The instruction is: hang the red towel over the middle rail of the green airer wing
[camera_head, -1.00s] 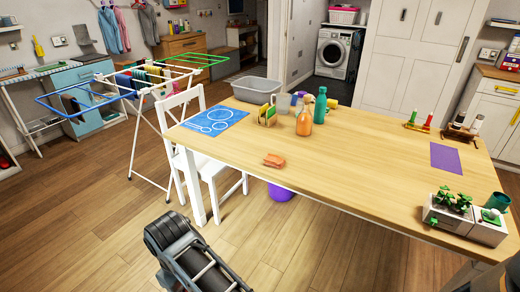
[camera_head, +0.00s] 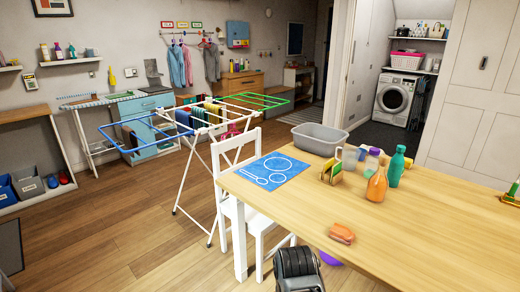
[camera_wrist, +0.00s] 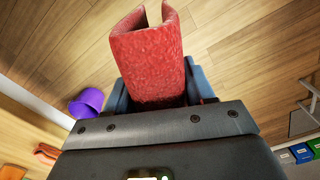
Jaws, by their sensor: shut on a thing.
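In the wrist view, the red towel (camera_wrist: 156,60) is folded or rolled and sits between the fingers of my gripper (camera_wrist: 158,92), which is shut on it. The towel stands out beyond the fingers, above the wooden floor. The airer stands at the centre left of the head view, well beyond my arm. Its green wing (camera_head: 256,100) is on the far right side, with thin green rails that look bare. The gripper's fingers and the towel are not visible in the head view.
A white chair (camera_head: 235,190) stands between the airer and the wooden table (camera_head: 420,225). The table holds a grey basin (camera_head: 320,138), bottles (camera_head: 395,166) and an orange cloth (camera_head: 342,233). Open floor (camera_head: 130,235) lies left of the chair.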

